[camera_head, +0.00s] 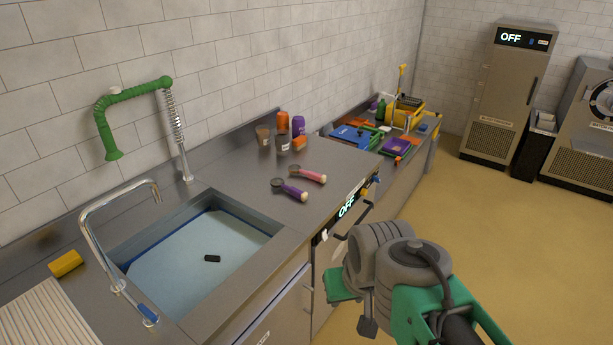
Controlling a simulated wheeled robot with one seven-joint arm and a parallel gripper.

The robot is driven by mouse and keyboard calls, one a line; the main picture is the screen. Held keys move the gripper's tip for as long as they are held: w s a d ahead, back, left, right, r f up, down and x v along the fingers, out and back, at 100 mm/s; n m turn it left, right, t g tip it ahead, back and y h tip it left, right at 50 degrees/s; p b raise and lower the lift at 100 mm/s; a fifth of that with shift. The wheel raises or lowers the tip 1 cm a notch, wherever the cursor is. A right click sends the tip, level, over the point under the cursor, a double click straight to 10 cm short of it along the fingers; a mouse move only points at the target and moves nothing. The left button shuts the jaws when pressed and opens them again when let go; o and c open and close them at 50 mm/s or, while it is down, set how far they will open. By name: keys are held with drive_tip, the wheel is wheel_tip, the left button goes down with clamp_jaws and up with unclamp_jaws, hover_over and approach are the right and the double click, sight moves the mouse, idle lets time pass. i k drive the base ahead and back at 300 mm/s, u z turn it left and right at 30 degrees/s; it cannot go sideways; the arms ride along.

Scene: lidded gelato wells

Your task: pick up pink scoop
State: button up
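The pink scoop (308,175) lies on the steel counter, right of the sink, with its round metal bowl to the left and its pale handle end to the right. A purple scoop (291,190) lies just in front of it, nearly parallel and apart from it. My gripper (355,302) is at the lower middle, in front of the counter and well away from both scoops. My arm's grey and green links partly hide it. I see nothing held, and its opening does not show clearly.
A sink (200,255) with water and a small black object is at the left. Several tubs and jars (283,143) stand behind the scoops. A far counter (335,137) holds blue, purple and yellow items. The floor (500,250) at right is open.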

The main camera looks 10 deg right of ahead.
sight(294, 170)
drive_tip(key=z, duration=1)
drive_tip(key=i, duration=2.05)
drive_tip(key=u, duration=4)
